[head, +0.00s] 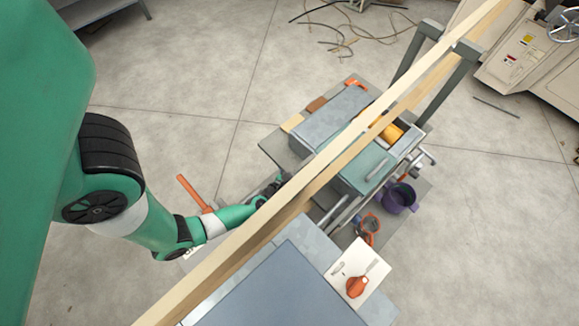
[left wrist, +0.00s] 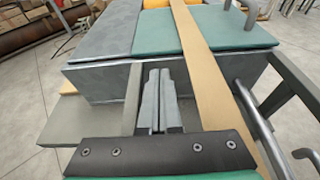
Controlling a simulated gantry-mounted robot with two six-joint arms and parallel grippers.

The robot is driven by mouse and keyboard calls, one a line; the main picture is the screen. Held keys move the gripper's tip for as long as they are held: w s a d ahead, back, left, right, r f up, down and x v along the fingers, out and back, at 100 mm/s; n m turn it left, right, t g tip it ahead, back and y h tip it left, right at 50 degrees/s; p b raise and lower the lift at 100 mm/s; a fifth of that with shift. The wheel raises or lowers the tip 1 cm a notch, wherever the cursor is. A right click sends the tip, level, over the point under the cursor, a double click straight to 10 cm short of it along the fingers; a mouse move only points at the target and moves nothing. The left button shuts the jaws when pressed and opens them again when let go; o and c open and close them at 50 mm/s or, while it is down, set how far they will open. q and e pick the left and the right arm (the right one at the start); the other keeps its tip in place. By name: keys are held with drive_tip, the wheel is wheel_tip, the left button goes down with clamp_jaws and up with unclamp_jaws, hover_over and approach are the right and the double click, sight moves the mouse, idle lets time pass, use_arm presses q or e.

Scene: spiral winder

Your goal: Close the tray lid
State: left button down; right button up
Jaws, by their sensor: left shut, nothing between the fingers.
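The tray is a grey box (left wrist: 105,84) on a cart beside my left gripper. Its teal lid panel with a grey bar handle (head: 364,171) lies flat at the near end, and it also shows in the left wrist view (left wrist: 235,27). Past it, part of the tray is open, with a yellow-orange roll (head: 392,132) visible inside. A long wooden strip crosses above and hides part of the tray. My left gripper (left wrist: 158,82) is shut and empty, in front of the box's side wall; in the head view the strip partly hides it. My right gripper is not in view.
The long wooden strip (head: 345,158) runs diagonally close over the cart and my left gripper. Grey posts (head: 462,72) stand at the far right. A purple bucket (head: 399,197) and white board with an orange tool (head: 357,286) are nearby. Open floor lies left of the cart.

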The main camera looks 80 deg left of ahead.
use_arm(q)
drive_tip(key=p+v, duration=0.1)
drive_tip(key=v, duration=0.9)
drive_tip(key=shift+p, duration=0.3)
